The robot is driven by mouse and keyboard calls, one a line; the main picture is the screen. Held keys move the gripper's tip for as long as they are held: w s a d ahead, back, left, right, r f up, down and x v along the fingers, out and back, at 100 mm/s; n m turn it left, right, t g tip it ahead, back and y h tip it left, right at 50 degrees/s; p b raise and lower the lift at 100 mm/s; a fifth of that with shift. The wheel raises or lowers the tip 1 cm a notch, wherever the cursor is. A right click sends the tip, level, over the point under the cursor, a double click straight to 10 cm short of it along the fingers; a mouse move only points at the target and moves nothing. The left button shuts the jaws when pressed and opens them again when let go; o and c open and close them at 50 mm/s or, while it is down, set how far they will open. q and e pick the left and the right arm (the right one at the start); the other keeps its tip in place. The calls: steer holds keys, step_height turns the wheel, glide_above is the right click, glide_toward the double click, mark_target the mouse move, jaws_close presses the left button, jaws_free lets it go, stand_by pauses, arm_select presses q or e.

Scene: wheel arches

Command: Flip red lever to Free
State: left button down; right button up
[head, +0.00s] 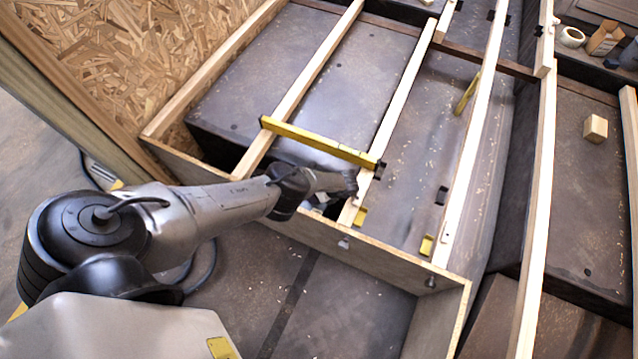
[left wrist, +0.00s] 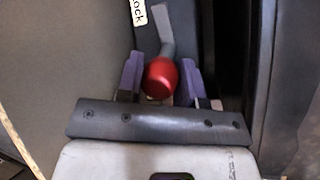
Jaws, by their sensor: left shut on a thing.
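The red lever's round red knob (left wrist: 160,78) shows in the left wrist view, on a grey shaft that rises toward a white label (left wrist: 138,12) reading "ock", its first letter cut or blurred. My left gripper (left wrist: 160,86) has its purple fingers on either side of the knob and is shut on it. In the head view my left gripper (head: 345,185) reaches past the front board of the wooden frame; its fingertips and the lever are hidden there. No "Free" label can be seen. My right gripper is not in view.
A yellow bar (head: 320,141) lies across the wooden slats just beyond my gripper. The front board (head: 310,228) runs below my arm. A wooden block (head: 595,128), a tape roll (head: 572,37) and a cardboard box (head: 604,38) sit at the right.

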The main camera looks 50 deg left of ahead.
arm_select(q)
steer(key=shift+f, duration=0.1)
stand_by(0.5)
steer(key=c, duration=0.8)
jaws_free()
steer(key=shift+d, duration=0.1)
steer(key=shift+o, duration=0.2)
